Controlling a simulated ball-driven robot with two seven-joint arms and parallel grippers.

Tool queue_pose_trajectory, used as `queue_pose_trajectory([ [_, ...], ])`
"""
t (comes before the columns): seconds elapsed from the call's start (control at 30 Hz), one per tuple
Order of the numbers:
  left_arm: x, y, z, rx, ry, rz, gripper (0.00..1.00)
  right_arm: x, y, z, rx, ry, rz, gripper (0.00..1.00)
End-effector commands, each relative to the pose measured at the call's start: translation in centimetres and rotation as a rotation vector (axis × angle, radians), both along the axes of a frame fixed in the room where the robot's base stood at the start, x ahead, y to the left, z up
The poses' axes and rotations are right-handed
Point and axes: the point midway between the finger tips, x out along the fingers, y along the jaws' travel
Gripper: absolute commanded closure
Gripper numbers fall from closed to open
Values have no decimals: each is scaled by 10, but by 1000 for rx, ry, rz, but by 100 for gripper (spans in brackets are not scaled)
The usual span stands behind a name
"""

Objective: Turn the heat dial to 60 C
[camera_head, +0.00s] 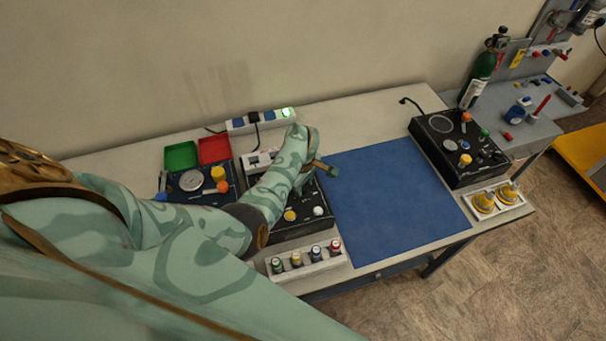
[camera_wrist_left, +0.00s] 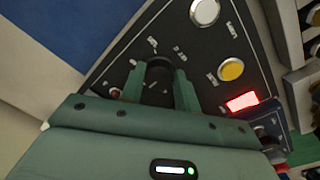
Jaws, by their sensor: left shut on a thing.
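The heat dial (camera_wrist_left: 159,74) is a black round knob on a dark control panel (camera_wrist_left: 190,50) in the left wrist view. My left gripper (camera_wrist_left: 158,86) is shut on it, with one green finger on each side. The scale marks around the dial are too small and tilted to read. In the head view my left gripper (camera_head: 318,168) is over the dark control box (camera_head: 285,231), and the hand hides the dial there. A lit red display (camera_wrist_left: 242,101) is on the panel, its digits unreadable. My right gripper is not in view.
The panel bears a yellow button (camera_wrist_left: 230,69) and a white button (camera_wrist_left: 205,12). A blue mat (camera_head: 390,200) lies clear to the right. A rack of small bottles (camera_head: 306,259) stands in front. A gauge box (camera_head: 187,182) stands left, another black box (camera_head: 459,148) right.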

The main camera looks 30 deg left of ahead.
Motion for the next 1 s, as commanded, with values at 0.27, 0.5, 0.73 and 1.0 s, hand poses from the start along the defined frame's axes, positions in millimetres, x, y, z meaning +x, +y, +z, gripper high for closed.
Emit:
queue_pose_trajectory([
  [0.27, 1, -1, 1, -2, -2, -17, 91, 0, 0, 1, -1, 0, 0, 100],
  [0.5, 1, -1, 1, -2, -2, -16, 66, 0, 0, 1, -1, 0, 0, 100],
  [0.73, 0, -1, 0, -1, -1, -16, 46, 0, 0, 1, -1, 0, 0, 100],
  [1.0, 0, 0, 16, 0, -2, -15, 46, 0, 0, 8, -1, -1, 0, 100],
])
